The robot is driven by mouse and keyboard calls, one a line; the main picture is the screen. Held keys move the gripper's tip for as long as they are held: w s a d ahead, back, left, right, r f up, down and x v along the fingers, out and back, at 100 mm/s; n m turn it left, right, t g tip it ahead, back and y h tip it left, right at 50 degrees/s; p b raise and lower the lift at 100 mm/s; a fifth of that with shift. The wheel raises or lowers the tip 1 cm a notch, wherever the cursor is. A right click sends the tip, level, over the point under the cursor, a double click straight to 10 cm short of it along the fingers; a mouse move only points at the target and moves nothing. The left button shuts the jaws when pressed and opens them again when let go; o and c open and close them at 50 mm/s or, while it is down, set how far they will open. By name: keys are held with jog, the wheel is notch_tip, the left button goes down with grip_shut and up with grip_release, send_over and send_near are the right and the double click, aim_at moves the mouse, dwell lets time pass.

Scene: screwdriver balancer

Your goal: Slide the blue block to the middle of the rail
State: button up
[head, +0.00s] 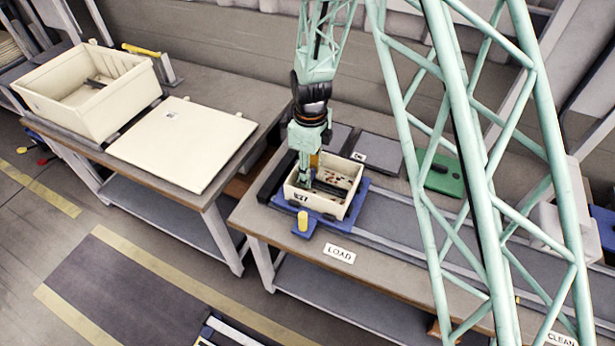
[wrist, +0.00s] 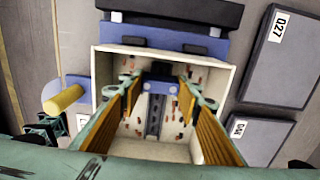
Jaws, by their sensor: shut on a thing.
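A small blue block (wrist: 162,80) sits on a dark slotted rail (wrist: 154,118) inside a cream bin. It is at the upper end of the visible rail in the wrist view. My gripper (wrist: 160,88) reaches down into the bin, its yellow-padded fingers on either side of the block and shut on it. In the head view my gripper (head: 306,185) is inside the cream bin (head: 327,207), left of its middle. The block is too small or hidden to make out there, and the fingers' contact is partly hidden.
The bin's walls surround my fingers closely. It stands on a blue plate (head: 356,203) with a yellow peg (head: 303,220) beside it. Grey plates and a green case (head: 441,178) lie behind. Another bin (head: 90,95) and a cream board (head: 182,143) are at left.

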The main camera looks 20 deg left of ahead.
aim_at(324, 186)
jog(key=shift+s+d, duration=0.2)
jog(key=shift+d, duration=0.85)
jog(key=shift+s+d+b, duration=0.15)
jog(key=shift+d+b, duration=0.55)
jog(key=shift+s+d+b, duration=0.1)
jog(key=shift+d+b, duration=0.55)
jog(key=shift+d, duration=0.05)
dwell(5.5)
